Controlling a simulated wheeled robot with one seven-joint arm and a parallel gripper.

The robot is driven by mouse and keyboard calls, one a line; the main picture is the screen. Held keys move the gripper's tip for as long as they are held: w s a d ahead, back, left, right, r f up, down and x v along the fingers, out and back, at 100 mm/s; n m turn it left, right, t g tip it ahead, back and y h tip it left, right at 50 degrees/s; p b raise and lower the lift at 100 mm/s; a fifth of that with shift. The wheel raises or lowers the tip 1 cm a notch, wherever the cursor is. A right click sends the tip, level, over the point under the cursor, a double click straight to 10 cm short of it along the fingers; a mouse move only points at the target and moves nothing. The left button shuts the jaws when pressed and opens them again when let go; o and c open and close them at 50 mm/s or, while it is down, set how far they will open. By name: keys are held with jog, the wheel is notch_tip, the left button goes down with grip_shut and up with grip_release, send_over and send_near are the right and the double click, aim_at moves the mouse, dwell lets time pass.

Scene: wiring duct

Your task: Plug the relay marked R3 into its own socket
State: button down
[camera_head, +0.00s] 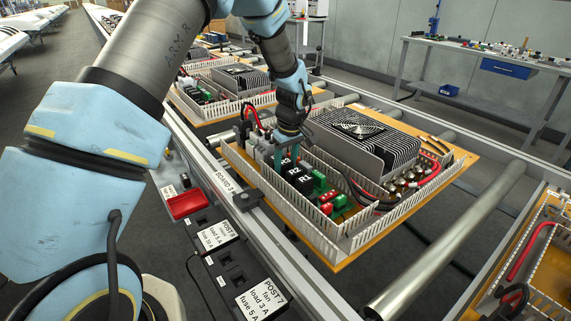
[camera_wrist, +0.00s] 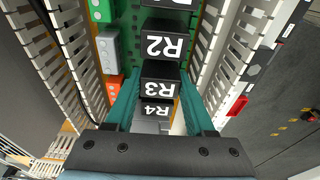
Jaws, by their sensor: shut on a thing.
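The relay marked R3 (camera_wrist: 160,89) is a black block with white lettering. In the wrist view it sits between the two teal fingers of my gripper (camera_wrist: 159,88), which is shut on it. In the head view my gripper (camera_head: 288,150) points down into the board's left part, over the relay row. The relay marked R2 (camera_wrist: 166,45) stands just beyond R3, and it also shows in the head view (camera_head: 304,182). The relay marked R4 (camera_wrist: 156,115) shows on the near side of R3. R3's underside and its socket are hidden, so I cannot tell whether it is seated.
White slotted duct walls (camera_wrist: 210,30) run along both sides of the relay row. Green (camera_wrist: 101,10) and grey-white blocks (camera_wrist: 108,50) stand to the left. A finned heatsink with a fan (camera_head: 360,135) rises right of my gripper. A red tray (camera_head: 187,203) lies outside the board.

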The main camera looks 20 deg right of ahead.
jog(key=shift+f+b, duration=0.4)
dwell(0.4)
jog(key=shift+c, duration=2.2)
grip_release()
jog(key=shift+r, duration=0.2)
jog(key=shift+r+p, duration=1.55)
jog(key=shift+r, duration=0.85)
jog(key=shift+o, duration=0.2)
jog(key=o, duration=0.4)
